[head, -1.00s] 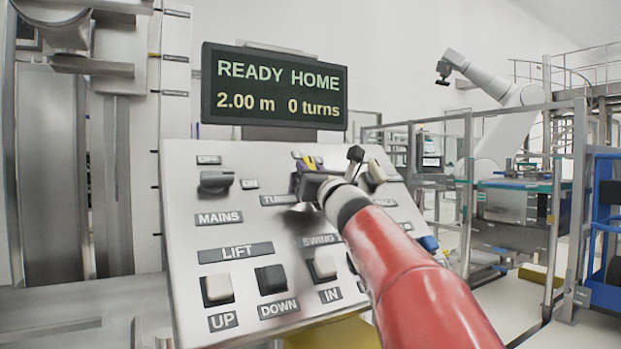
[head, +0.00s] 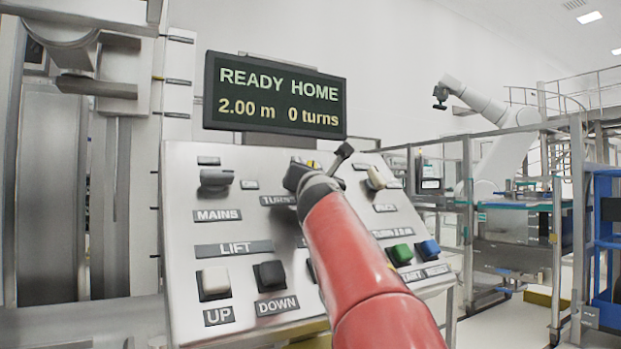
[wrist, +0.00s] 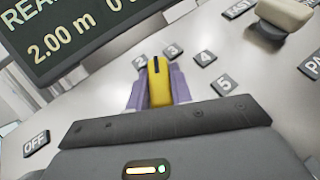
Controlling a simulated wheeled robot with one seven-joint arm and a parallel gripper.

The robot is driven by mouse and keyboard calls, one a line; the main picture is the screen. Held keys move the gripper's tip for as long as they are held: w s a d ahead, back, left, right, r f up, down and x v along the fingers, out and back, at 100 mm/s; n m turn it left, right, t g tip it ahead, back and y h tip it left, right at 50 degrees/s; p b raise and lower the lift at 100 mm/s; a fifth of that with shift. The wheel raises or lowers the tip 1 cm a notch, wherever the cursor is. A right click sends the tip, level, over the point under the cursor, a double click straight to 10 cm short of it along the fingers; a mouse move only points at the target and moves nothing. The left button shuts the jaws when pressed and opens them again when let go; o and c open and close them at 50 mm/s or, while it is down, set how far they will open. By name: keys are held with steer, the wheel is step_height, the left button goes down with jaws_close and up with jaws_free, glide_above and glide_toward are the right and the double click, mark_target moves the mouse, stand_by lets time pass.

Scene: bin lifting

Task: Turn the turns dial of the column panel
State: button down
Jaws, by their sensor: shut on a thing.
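The turns dial (wrist: 158,82) is a yellow knob with a dark pointer line, in the middle of the wrist view. Number labels 2, 3, 4 and 5 curve around its far and right sides. My gripper (wrist: 157,92) is shut on the dial, with a purple finger at each side of it. In the head view my red arm and gripper (head: 308,172) cover most of the dial and part of the TURNS label. The column panel (head: 185,235) is a sloped light-grey board. Its display (head: 275,95) reads READY HOME, 2.00 m, 0 turns.
The MAINS knob (head: 216,178) is left of my gripper, and a cream knob (head: 376,178) is close on its right. The UP button (head: 214,281), DOWN button (head: 270,275), green button (head: 400,253) and blue button (head: 428,248) are lower down. My arm hides the panel's lower middle.

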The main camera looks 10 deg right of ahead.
steer(key=shift+f+m+h, duration=0.15)
steer(key=shift+m+h, duration=0.15)
steer(key=shift+h, duration=0.1)
steer(key=m+g+h, duration=0.1)
steer(key=m+h, duration=0.1)
steer(key=shift+w+a+m+h, duration=0.1)
steer(key=shift+m+h, duration=0.2)
steer(key=shift+h, duration=0.1)
steer(key=m+g+h+p, duration=0.1)
steer(key=m, duration=0.1)
steer(key=m+g+h+p, duration=0.1)
steer(key=g, duration=0.1)
steer(key=shift+r+m+h+p, duration=0.35)
steer(key=shift+r+m+h, duration=0.05)
steer(key=m+g+h+p, duration=0.2)
steer(key=m+g+p, duration=0.1)
steer(key=p, duration=0.2)
steer(key=shift+m, duration=0.4)
steer(key=g+p, duration=0.1)
steer(key=m+g+p, duration=0.1)
steer(key=p, duration=0.1)
steer(key=shift+f+m+h, duration=0.2)
steer(key=shift+m+h, duration=0.1)
steer(key=shift+f+m+g+p, duration=0.15)
steer(key=shift+m+g+p, duration=0.25)
steer(key=shift+p, duration=0.05)
steer(key=shift+f, duration=0.1)
